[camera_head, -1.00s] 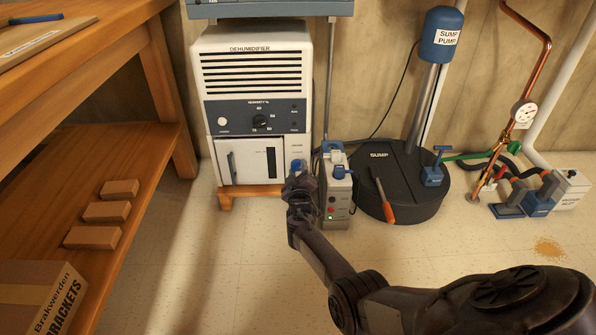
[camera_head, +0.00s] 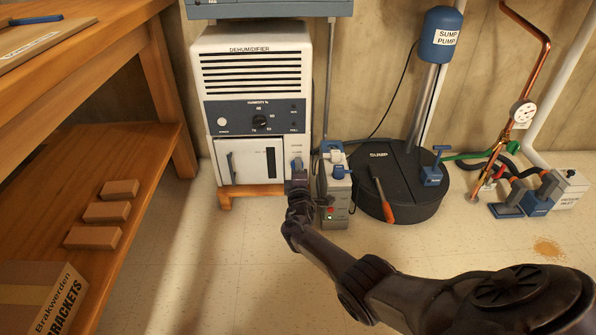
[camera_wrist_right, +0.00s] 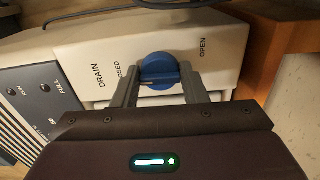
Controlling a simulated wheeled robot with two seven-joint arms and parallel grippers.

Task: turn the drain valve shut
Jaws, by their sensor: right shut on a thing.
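The drain valve is a blue round knob with a raised ridge (camera_wrist_right: 160,70) on the dehumidifier's white panel. In the right wrist view the panel reads DRAIN and OPEN, and a third label is partly hidden, showing "OSED". My right gripper (camera_wrist_right: 160,88) is shut on the blue knob, with a grey finger at each side. In the head view the right gripper (camera_head: 298,172) is at the lower right of the dehumidifier (camera_head: 253,75), and the blue knob (camera_head: 297,163) shows just above it. My left gripper is not in view.
A grey box with blue fittings (camera_head: 337,195) stands close to the right of my gripper. The black sump lid (camera_head: 400,180) with an orange-handled tool (camera_head: 384,200) lies further right. A wooden bench (camera_head: 120,150) is on the left.

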